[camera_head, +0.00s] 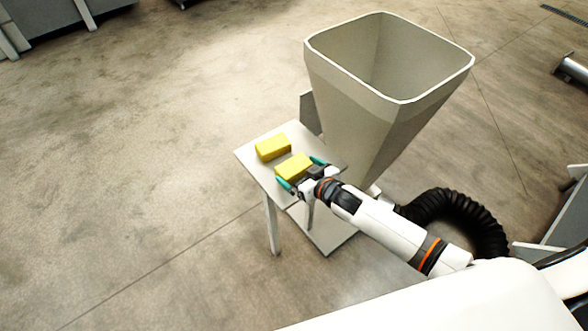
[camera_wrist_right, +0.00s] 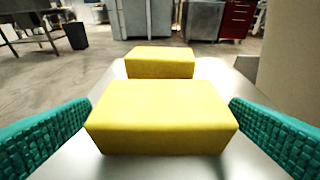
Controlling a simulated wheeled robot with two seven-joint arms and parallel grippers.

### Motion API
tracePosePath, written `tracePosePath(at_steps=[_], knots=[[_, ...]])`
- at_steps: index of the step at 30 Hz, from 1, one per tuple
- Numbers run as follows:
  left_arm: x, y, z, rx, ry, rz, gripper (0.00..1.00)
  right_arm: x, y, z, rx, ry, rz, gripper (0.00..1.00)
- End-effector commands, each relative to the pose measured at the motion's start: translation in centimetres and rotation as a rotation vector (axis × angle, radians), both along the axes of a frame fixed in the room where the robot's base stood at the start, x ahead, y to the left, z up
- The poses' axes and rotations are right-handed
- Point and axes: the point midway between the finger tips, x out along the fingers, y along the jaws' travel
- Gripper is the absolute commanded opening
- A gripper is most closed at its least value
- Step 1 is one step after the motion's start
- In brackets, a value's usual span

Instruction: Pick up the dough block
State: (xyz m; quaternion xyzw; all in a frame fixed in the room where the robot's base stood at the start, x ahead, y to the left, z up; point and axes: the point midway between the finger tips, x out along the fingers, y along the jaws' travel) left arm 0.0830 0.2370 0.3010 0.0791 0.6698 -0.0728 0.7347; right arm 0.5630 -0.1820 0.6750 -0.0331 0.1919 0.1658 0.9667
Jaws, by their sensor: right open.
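Two yellow dough blocks lie on a small light table. The nearer dough block (camera_head: 294,167) sits between the teal fingers of my right gripper (camera_head: 302,174). The right gripper is open. The farther dough block (camera_head: 273,148) lies beyond it toward the table's far left, and it also shows in the right wrist view (camera_wrist_right: 160,62). My left gripper does not show.
The small table (camera_head: 252,166) has bare top around the blocks. A large grey hopper (camera_head: 352,85) stands close to its right side. A black ribbed hose (camera_head: 470,212) curves near my right forearm. Open concrete floor (camera_head: 130,160) lies to the left.

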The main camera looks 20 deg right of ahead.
Motion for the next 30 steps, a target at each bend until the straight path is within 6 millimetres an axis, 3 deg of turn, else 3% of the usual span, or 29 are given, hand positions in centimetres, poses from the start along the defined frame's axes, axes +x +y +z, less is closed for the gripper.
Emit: tracePosePath(at_steps=[6,14,15,22,30], knots=[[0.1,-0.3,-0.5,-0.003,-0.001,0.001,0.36,2.6,0.8,-1.0,0.001,-0.001,-0.001,1.00],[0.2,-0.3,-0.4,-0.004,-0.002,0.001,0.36,2.9,0.9,-1.1,0.001,0.000,0.000,1.00],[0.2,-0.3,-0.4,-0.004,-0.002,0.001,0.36,2.8,0.9,-1.1,0.001,0.000,0.000,0.98],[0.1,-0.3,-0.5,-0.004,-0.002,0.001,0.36,2.8,0.9,-1.1,0.001,0.000,0.000,0.61],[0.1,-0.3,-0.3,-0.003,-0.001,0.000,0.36,2.9,0.9,-0.6,0.001,-0.003,0.000,0.61]])
